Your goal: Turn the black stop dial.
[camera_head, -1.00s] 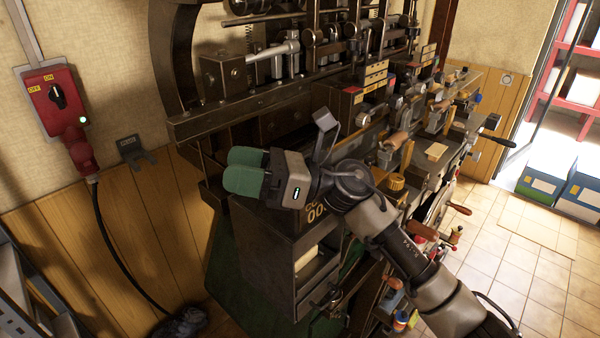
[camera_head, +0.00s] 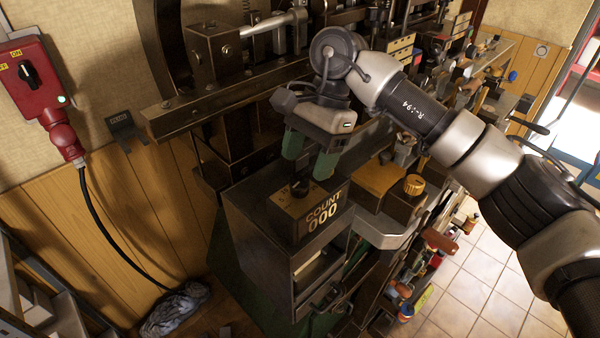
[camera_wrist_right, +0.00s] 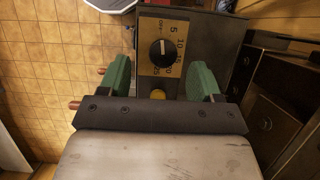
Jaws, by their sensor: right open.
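The black stop dial (camera_head: 299,187) sits on top of the box marked COUNT 000 (camera_head: 318,215). In the right wrist view the dial (camera_wrist_right: 161,47) is a round black knob with a white pointer line, on a brass-coloured plate with OFF and numbers around it. My right gripper (camera_head: 308,158) points down just above the dial, its green fingers open and empty. In the right wrist view the gripper (camera_wrist_right: 160,79) has a finger to either side of the plate; the dial lies ahead, apart from both fingers. My left gripper is not in view.
A yellow button (camera_wrist_right: 157,95) is on the same plate, near the dial. A brass knob (camera_head: 414,184) stands on the machine to the right. The press frame (camera_head: 225,100) rises behind. A red ON/OFF switch box (camera_head: 33,82) hangs on the left wall.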

